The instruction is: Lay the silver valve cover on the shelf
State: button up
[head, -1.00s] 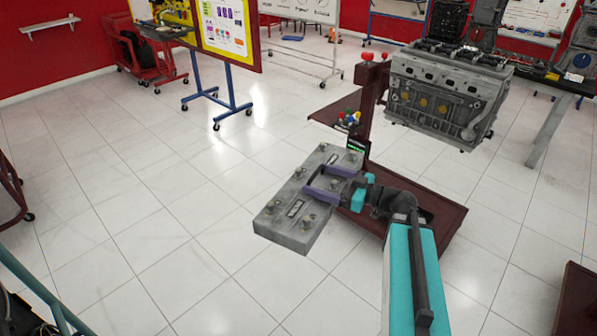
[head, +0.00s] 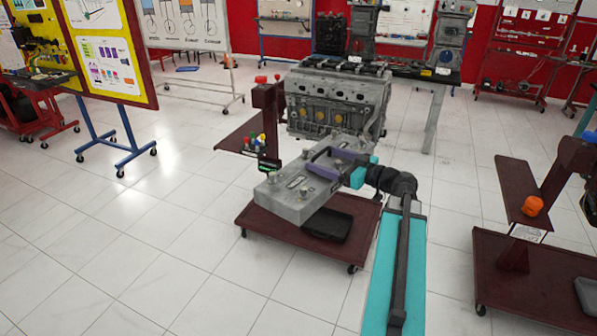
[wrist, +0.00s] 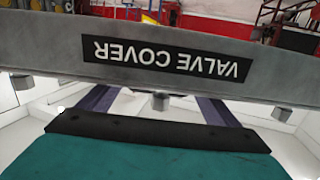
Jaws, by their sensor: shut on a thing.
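The silver valve cover (head: 283,204) is a long grey block held up in the air in front of the engine stand. My gripper (head: 318,163), with purple fingers, is shut on it near its far right part. In the wrist view the cover (wrist: 40,52) spans the picture, its VALVE COVER label upside down; the purple fingers (wrist: 158,105) are partly hidden behind it. A maroon shelf (head: 232,138) juts left from the engine stand's post, behind the cover and apart from it. Another maroon shelf (head: 518,180) is on the right stand.
The engine (head: 335,103) hangs on its stand just behind the cover. The stand's maroon base (head: 270,226) lies below, with a black tray (head: 328,225). Coloured knobs (head: 258,143) sit by the left shelf; an orange part (head: 532,206) is at the right shelf. Open tiled floor lies left.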

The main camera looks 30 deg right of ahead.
jog(key=s+d+r+m+h, duration=0.2)
jog(key=s+d+r, duration=0.3)
jog(key=s+d, duration=0.3)
jog(key=s+d+r+m+t+h+p, duration=0.1)
jog(key=s+d+r+m+h, duration=0.2)
jog(key=d, duration=1.1)
jog(key=s+r+h, duration=0.2)
jog(key=s+r, duration=0.1)
jog(key=s, duration=0.1)
jog(key=shift+s+t+h, duration=0.3)
jog(key=shift+s, duration=0.05)
jog(key=shift+w, duration=0.1)
